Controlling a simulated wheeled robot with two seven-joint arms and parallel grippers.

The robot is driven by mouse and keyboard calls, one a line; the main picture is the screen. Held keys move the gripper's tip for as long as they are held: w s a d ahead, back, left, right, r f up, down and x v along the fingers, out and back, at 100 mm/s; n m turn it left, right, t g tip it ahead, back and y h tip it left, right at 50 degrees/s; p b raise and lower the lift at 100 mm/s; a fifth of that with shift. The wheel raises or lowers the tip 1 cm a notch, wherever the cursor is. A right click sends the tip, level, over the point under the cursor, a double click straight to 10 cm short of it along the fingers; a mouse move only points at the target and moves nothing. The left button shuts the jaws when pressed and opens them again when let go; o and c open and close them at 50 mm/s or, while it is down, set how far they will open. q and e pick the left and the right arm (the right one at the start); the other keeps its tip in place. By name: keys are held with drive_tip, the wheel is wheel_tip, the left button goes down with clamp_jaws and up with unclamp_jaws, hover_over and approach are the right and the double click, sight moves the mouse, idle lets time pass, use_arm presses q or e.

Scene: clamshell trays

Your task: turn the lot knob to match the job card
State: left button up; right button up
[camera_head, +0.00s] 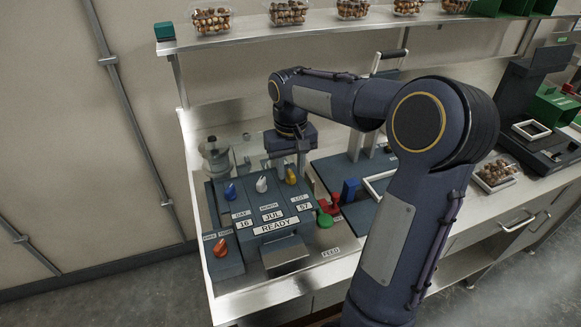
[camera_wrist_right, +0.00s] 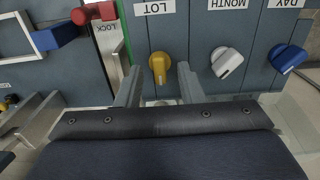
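The yellow lot knob (camera_wrist_right: 159,66) sits below the LOT label (camera_wrist_right: 154,7) in the right wrist view; it also shows in the head view (camera_head: 291,177). My right gripper (camera_wrist_right: 159,70) is open, its two fingers apart on either side of the yellow knob, with gaps visible. In the head view my right gripper's fingers are mostly hidden behind its wrist. The panel display (camera_head: 304,206) reads 57 under LOT, 16 under DAY and JUL under MONTH, with READY below. I cannot make out a job card. My left gripper is not in view.
The white month knob (camera_wrist_right: 226,62) and blue day knob (camera_wrist_right: 287,58) stand beside the lot knob. A red lock handle (camera_wrist_right: 95,13) and a blue block (camera_wrist_right: 56,37) are on the other side.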

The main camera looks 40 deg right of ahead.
drive_tip(key=shift+f, duration=0.2)
drive_tip(key=shift+c, duration=0.4)
clamp_jaws()
drive_tip(key=shift+r, duration=0.1)
drive_tip(key=n+p, duration=0.1)
drive_tip(key=n, duration=0.2)
drive_tip(key=shift+n, duration=0.3)
drive_tip(key=shift+n+p, duration=0.7)
drive_tip(key=shift+n, duration=1.4)
